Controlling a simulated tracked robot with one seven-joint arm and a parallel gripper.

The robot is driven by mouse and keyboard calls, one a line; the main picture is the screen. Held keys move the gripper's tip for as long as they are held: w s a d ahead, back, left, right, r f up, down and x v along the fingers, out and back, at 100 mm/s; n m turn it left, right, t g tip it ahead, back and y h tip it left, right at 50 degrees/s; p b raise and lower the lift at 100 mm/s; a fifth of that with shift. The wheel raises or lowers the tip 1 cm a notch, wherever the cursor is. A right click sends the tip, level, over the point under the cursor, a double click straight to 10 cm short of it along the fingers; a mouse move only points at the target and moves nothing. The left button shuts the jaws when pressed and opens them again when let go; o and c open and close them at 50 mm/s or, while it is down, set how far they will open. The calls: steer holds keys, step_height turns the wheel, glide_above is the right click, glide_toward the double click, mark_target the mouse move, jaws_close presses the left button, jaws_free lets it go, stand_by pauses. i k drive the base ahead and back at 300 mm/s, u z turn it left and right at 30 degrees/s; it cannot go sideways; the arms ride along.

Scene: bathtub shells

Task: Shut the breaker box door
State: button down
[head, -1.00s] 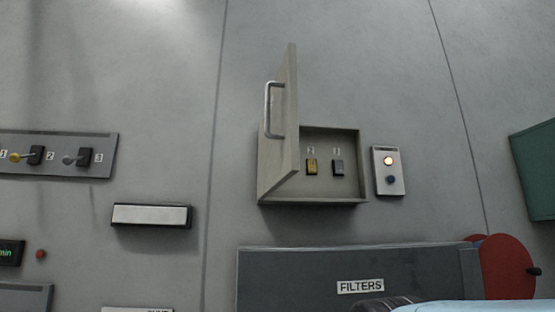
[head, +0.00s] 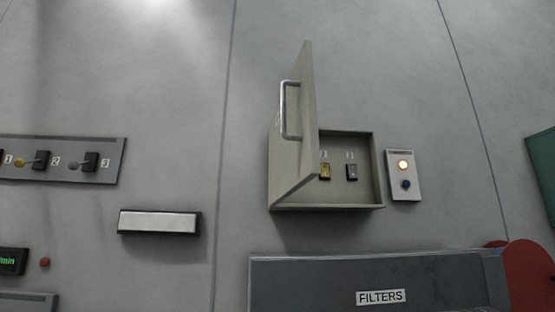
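The breaker box (head: 376,170) is a shallow beige box on the grey wall, right of centre in the head view. Its door (head: 308,130) is hinged on the left and stands wide open, sticking out from the wall. A metal bar handle (head: 285,110) is on the door's outer face. Inside the box are a yellow switch (head: 325,172) and a dark switch (head: 352,172), with small labels above them. The door hides the left part of the inside. My gripper is not in view.
A grey unit labelled FILTERS (head: 300,280) is below, with a red disc (head: 530,275). A lever panel (head: 65,160) and white-faced box (head: 159,222) are left.

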mark_target(295, 154)
steer(key=u, duration=0.1)
steer(key=k, duration=1.05)
steer(key=u, duration=1)
steer(key=i, duration=1)
steer(key=u, duration=0.05)
